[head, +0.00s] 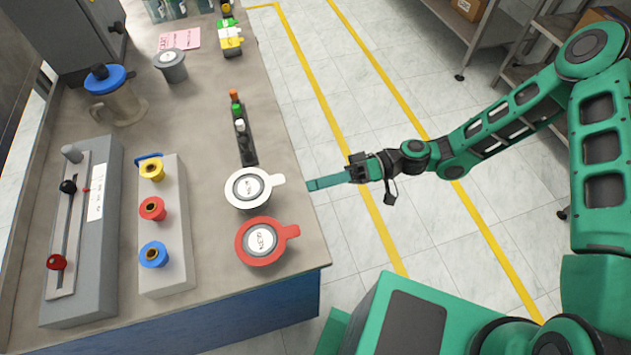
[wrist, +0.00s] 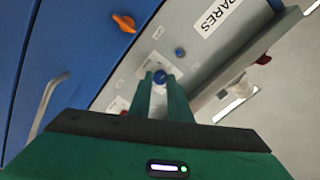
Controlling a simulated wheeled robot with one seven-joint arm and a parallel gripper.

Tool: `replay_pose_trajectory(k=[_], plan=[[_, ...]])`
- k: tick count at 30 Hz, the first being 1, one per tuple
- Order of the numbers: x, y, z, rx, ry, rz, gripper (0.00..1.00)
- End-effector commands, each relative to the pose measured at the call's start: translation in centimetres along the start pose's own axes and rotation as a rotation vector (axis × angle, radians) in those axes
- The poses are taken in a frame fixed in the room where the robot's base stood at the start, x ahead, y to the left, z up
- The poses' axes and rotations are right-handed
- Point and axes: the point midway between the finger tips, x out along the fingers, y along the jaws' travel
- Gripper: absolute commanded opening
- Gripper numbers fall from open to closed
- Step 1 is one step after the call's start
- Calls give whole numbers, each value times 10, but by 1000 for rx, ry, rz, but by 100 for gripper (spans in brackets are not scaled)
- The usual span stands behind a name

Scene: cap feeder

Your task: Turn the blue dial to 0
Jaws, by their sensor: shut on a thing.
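The blue dial (wrist: 161,76) shows in the wrist view on a pale plate of a grey panel (wrist: 205,62). My gripper (wrist: 160,84) has one finger on each side of it and is shut on it. The fingers hide part of the dial and its plate. I cannot read its scale or tell which number it points to. In the head view my gripper (head: 318,184) is at the right edge of the worktop, and the dial is hidden there.
The wrist view shows a smaller blue knob (wrist: 180,52), an orange handle (wrist: 124,22) on a blue front, and a SPARES label (wrist: 215,15).

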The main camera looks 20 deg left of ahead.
Motion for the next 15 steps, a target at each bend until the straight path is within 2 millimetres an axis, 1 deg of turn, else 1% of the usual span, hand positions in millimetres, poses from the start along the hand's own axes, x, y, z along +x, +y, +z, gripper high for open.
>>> replay_pose_trajectory(k=[1, 15], plan=[[1, 2, 1, -41, 1, 6, 0], [1, 4, 3, -482, 19, 11, 0]])
